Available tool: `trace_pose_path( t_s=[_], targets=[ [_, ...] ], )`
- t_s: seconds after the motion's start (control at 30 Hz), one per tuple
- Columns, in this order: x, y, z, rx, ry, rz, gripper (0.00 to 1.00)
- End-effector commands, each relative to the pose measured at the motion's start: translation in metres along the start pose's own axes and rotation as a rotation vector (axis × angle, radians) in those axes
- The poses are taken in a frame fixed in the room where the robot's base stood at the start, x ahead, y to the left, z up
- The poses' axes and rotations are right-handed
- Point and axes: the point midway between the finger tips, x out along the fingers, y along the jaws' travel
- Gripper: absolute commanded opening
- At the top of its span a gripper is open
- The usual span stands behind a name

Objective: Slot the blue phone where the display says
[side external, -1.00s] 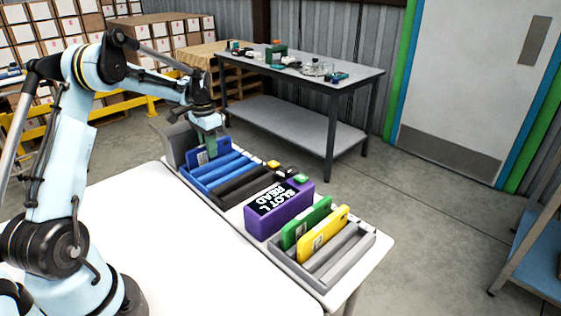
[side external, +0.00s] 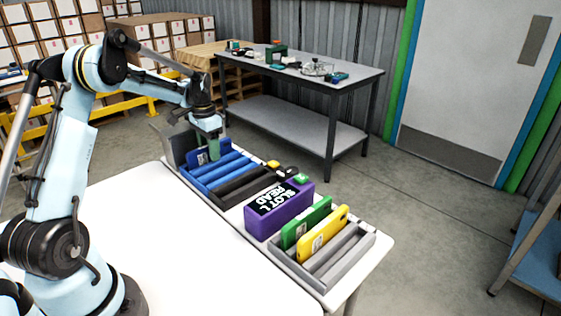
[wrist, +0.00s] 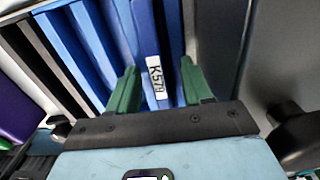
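The blue phone (side external: 201,157) stands on edge in the far end of the blue slotted rack (side external: 221,176). Its white label, partly readable as "K57", shows in the wrist view (wrist: 155,78). My gripper (side external: 211,148) is low over this phone. In the wrist view its two green fingers (wrist: 158,84) are apart, one on each side of the label; whether they touch the phone I cannot tell. The purple display box (side external: 281,209) has a black screen with white letters that look like "SLOT L" and "READ".
A black slotted rack (side external: 240,189) lies between the blue rack and the display. A grey rack (side external: 349,257) at the near end holds a green phone (side external: 305,223) and a yellow phone (side external: 323,234), with bare slots on its right. A grey panel (side external: 178,143) stands behind the blue rack.

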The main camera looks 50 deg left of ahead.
Motion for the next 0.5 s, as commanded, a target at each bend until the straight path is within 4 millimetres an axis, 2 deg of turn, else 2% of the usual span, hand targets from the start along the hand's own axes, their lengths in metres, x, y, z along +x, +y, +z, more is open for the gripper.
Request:
trace_pose_path(
  t_s=[0.3, 0.5],
  targets=[
    [-0.002, 0.0, 0.0, 0.0, 0.0, 0.0, 0.5],
    [-0.025, 0.0, 0.0, 0.0, 0.0, 0.0, 0.5]
  ],
)
